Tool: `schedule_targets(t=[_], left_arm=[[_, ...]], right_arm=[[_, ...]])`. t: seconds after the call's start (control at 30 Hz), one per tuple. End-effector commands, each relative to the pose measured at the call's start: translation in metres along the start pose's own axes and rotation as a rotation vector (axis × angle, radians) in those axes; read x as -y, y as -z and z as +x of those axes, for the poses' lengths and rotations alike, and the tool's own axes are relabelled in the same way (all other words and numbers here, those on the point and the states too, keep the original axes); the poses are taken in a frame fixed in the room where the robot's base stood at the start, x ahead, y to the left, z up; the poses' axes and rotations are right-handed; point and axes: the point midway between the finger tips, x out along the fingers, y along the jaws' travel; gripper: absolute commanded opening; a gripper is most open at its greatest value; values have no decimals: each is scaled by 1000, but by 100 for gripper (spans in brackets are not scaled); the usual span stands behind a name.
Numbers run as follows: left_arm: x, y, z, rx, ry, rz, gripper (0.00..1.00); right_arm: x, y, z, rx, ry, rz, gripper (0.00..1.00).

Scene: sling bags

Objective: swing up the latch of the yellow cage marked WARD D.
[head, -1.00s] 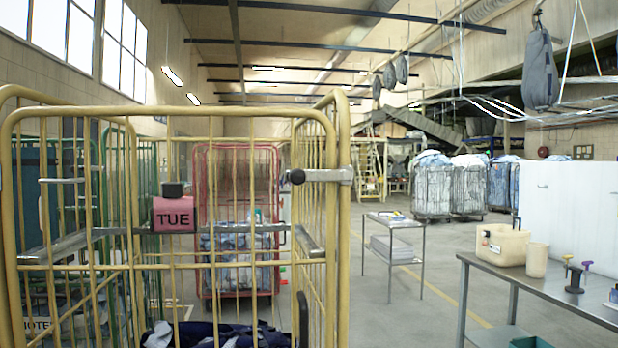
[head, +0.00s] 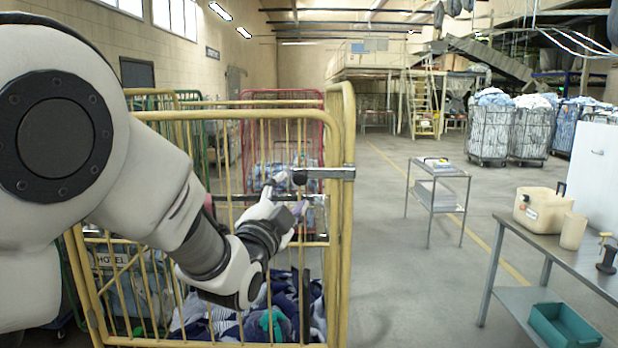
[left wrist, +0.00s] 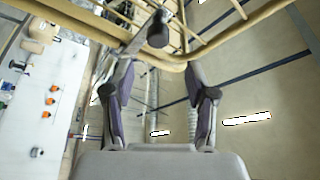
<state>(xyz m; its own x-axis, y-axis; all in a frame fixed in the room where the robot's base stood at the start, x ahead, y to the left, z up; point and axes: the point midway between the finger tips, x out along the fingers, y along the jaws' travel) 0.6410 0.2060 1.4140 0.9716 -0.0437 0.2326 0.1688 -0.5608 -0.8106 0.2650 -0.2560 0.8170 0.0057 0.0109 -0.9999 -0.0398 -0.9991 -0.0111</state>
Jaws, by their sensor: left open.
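The yellow cage (head: 347,240) stands close in front of me; no WARD D marking is readable. Its latch (head: 328,173) is a short metal bar lying level across the right corner post, with a black knob at its left end. My left gripper (head: 290,194) is open and empty, just below and left of the knob. In the left wrist view the latch (left wrist: 137,41) and its knob lie beyond the open fingertips of the gripper (left wrist: 159,80), roughly between them, apparently not touching. My left arm hides part of the cage front. My right gripper is not in view.
Dark and pale laundry (head: 255,322) lies in the cage. A red cage (head: 322,125) stands behind. To the right are a small metal trolley (head: 437,178) and a metal table (head: 540,258) with a beige container (head: 541,210). The floor between cage and table is clear.

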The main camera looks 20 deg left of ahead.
Motion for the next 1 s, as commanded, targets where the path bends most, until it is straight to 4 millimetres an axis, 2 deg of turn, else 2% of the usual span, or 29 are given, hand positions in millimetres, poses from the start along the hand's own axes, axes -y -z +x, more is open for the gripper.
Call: schedule_targets(t=[0.13, 0.4, 0.53, 0.73, 0.77, 0.9, 1.0], left_arm=[[2, 1, 17, 1, 0, -1, 57], [2, 1, 67, 2, -2, -2, 57], [-1, -1, 76, 2, -2, -2, 57], [-2, -2, 76, 2, -2, -2, 57], [-2, -2, 76, 2, -2, -2, 50], [-2, -2, 76, 2, -2, -2, 0], [-2, -2, 76, 1, -2, -2, 0]], right_arm=[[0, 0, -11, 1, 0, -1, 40], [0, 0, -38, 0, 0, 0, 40], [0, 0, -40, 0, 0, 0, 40], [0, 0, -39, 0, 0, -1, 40], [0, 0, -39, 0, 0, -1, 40], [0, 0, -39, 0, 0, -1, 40], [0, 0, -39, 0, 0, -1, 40]])
